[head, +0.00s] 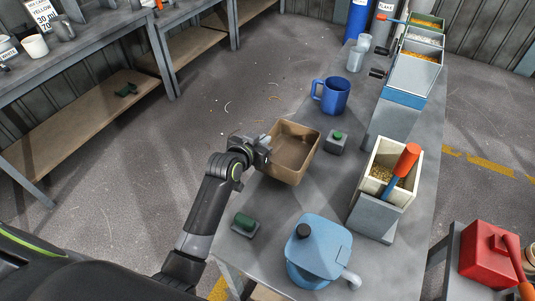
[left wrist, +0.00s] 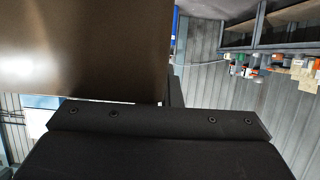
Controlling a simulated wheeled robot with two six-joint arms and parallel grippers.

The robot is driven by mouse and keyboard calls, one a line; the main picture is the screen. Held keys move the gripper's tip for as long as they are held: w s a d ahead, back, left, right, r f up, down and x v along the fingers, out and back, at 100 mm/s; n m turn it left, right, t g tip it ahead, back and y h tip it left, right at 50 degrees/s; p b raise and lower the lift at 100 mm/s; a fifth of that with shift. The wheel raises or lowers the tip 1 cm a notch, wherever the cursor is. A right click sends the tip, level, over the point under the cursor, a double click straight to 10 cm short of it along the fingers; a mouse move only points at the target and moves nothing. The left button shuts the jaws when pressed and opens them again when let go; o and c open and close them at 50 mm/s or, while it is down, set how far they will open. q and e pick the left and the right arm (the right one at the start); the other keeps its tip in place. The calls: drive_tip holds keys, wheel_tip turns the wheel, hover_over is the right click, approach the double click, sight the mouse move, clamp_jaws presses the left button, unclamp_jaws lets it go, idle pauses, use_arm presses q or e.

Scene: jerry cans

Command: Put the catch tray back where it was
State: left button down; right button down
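The catch tray (head: 309,163) is a tan, open, empty box at the left edge of the grey table in the head view. My left gripper (head: 266,144) is at the tray's left wall and looks shut on its rim. I cannot tell for sure whether the tray rests on the table or hangs just above it. In the left wrist view the tray's brown wall (left wrist: 85,50) fills the upper left, close in front of the gripper body; the fingertips are hidden there. My right gripper is in neither view.
On the table (head: 264,228) stand a blue jug (head: 331,96), a green-buttoned block (head: 337,141), a blue jerry can (head: 318,250), a grain bin with an orange-handled scoop (head: 389,171), and a row of filled bins (head: 413,70). A red can (head: 489,252) is at lower right.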

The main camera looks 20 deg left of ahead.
use_arm(q)
drive_tip(key=shift+f, duration=2.45)
drive_tip(key=shift+f+b, duration=0.1)
drive_tip(key=shift+b, duration=0.2)
drive_tip(key=c, duration=1.6)
unclamp_jaws()
drive_tip(key=shift+c, duration=0.2)
drive_tip(key=shift+s+r, duration=0.2)
drive_tip(key=shift+s, duration=0.1)
drive_tip(key=v, duration=1.1)
drive_tip(key=shift+s+p, duration=0.15)
drive_tip(key=shift+p, duration=0.2)
